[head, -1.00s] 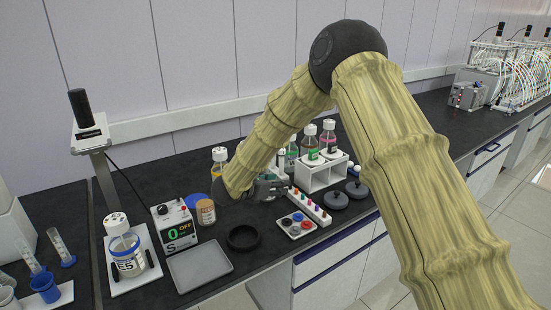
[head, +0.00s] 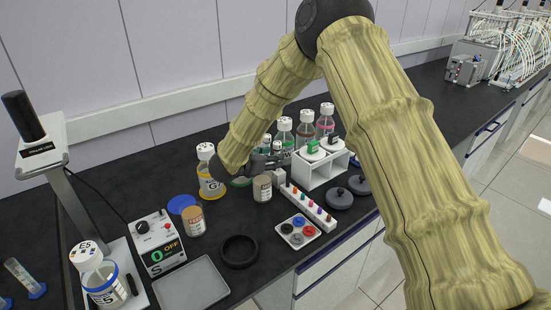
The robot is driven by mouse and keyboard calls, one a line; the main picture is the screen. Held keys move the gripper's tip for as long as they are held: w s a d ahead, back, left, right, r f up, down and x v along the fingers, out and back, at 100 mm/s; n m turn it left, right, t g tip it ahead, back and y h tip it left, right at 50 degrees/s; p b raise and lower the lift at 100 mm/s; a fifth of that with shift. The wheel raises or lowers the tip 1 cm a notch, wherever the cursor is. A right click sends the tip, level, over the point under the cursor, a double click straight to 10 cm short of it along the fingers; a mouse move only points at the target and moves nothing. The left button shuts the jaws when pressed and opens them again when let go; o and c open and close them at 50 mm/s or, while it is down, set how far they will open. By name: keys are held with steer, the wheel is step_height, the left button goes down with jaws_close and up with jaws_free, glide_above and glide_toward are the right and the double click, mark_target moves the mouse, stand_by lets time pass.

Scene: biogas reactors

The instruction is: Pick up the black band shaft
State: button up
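A narrow white rack (head: 308,207) on the dark bench holds a row of small shafts with coloured tops. The colours include red, orange, blue and purple; I cannot make out which shaft has a black band. My gripper (head: 278,160) is dark grey and sits behind and to the left of the rack, near the bottles. My forearm hides part of it, and its fingers are too small to tell whether they are open or shut. A white tray (head: 298,242) with black, blue, grey and red round pieces lies in front of the rack.
A white bottle stand (head: 316,176) is behind the rack, and dark round discs (head: 339,199) lie to its right. A black ring (head: 239,251) and a grey tray (head: 190,287) lie in front.

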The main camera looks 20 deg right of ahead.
steer(key=p, duration=0.3)
glide_above(277, 170)
steer(key=w, duration=0.2)
steer(key=f, duration=0.4)
steer(key=shift+s+a, duration=0.2)
steer(key=shift+s, duration=0.05)
steer(key=shift+d, duration=0.2)
steer(key=shift+s+d+r, duration=0.1)
steer(key=shift+s+d, duration=0.05)
steer(key=shift+s, duration=0.05)
steer(key=shift+s+r, duration=0.55)
steer(key=shift+s, duration=0.05)
steer(key=shift+w+f, duration=0.75)
steer(key=shift+f, duration=0.05)
steer(key=c, duration=0.8)
steer(key=shift+s+r, duration=0.1)
jaws_close()
steer(key=shift+s+r, duration=0.15)
steer(key=shift+r, duration=0.05)
